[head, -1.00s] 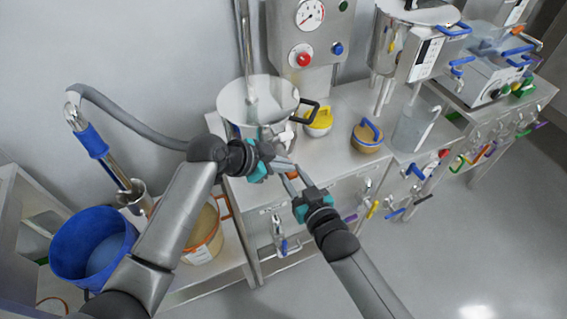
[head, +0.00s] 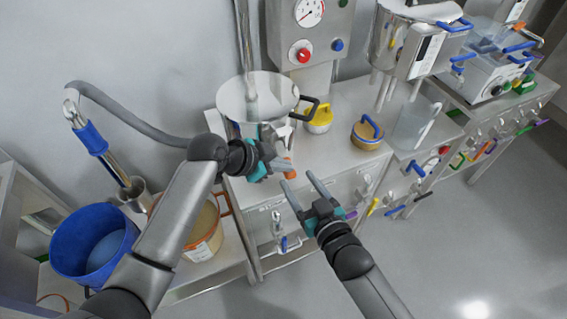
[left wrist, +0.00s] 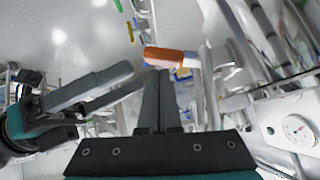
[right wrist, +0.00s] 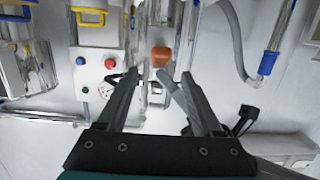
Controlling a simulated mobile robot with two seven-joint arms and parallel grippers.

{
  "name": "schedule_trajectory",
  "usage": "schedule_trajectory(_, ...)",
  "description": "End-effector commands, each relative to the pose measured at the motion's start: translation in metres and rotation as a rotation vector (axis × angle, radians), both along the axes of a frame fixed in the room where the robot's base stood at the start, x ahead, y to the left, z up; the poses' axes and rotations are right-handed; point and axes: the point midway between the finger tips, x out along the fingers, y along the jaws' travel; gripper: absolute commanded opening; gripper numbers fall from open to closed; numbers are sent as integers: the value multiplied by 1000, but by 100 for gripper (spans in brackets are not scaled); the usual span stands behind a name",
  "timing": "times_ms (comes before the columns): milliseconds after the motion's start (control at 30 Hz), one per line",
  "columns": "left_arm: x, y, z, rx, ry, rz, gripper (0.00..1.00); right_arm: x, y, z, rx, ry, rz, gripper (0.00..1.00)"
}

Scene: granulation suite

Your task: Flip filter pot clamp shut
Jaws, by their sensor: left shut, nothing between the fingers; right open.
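The filter pot (head: 258,98) is a steel vessel with a flat round lid, left of centre on the bench in the head view. An orange clamp lever (head: 289,159) shows at its front, beside my left fingertips. The lever also shows in the left wrist view (left wrist: 168,57) and in the right wrist view (right wrist: 161,56). My left gripper (head: 291,166) is shut and empty, its tips close to the lever; I cannot tell whether they touch. My right gripper (head: 297,178) is open and empty, in front of the lever. The clamp's body is mostly hidden by my left gripper.
A yellow-handled pot (head: 319,120) and a blue-handled pot (head: 367,134) stand right of the filter pot. A control box (head: 307,30) is behind. A blue bucket (head: 65,245) and an orange-rimmed tub (head: 203,240) are at left. The floor at lower right is clear.

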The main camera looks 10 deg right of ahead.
Motion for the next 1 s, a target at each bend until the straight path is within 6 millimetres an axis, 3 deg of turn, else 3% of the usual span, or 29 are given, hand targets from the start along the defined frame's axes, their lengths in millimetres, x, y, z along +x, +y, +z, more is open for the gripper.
schedule_trajectory(300, 0, 0, 0, -1, 0, 0, 0, -50, -16, 9, 0, 1, 1, 68)
schedule_trajectory(667, 0, 0, 0, 0, 0, 0, 0, -73, -24, 8, -3, 9, -1, 68)
schedule_trajectory(833, 0, 0, 0, 0, 0, 0, 0, -78, -31, -31, -35, 96, -17, 68)
schedule_trajectory(1000, 0, 0, 0, 0, 0, 0, 0, -97, -45, -104, -93, 268, -44, 68)
